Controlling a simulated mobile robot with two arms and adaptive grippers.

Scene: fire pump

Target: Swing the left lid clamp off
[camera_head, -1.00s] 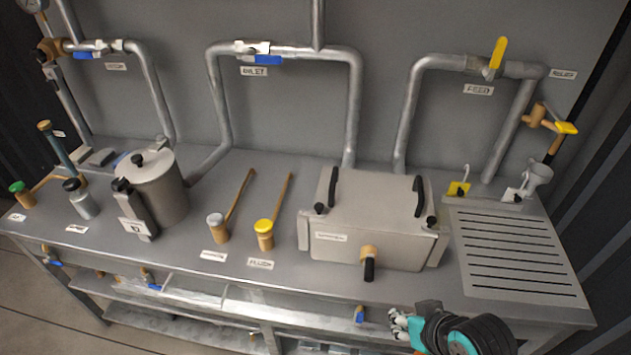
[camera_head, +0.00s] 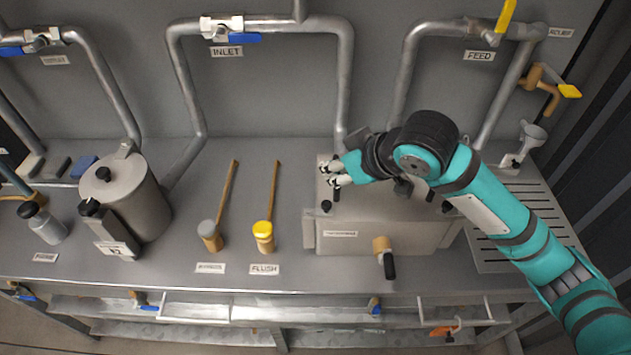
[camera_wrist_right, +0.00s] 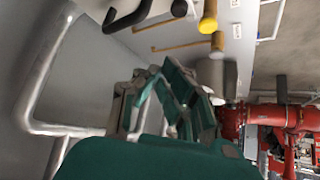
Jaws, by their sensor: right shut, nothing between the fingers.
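The grey box (camera_head: 375,236) stands on the bench in the head view, with its lid mostly covered by my right arm. Its left lid clamp appears as a black piece (camera_head: 326,206) at the left front corner. A dark upright handle shows just behind it, partly hidden. My right gripper (camera_head: 329,174) is above the left part of the lid, fingers pointing left, shut and empty. I cannot tell whether it touches the handle. In the right wrist view the shut gripper fingers (camera_wrist_right: 178,115) show, with a black curved handle (camera_wrist_right: 127,18) at upper left.
A grey canister (camera_head: 135,200) stands farther left. Pipes run along the back wall. Bench between the flush piece and box is clear.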

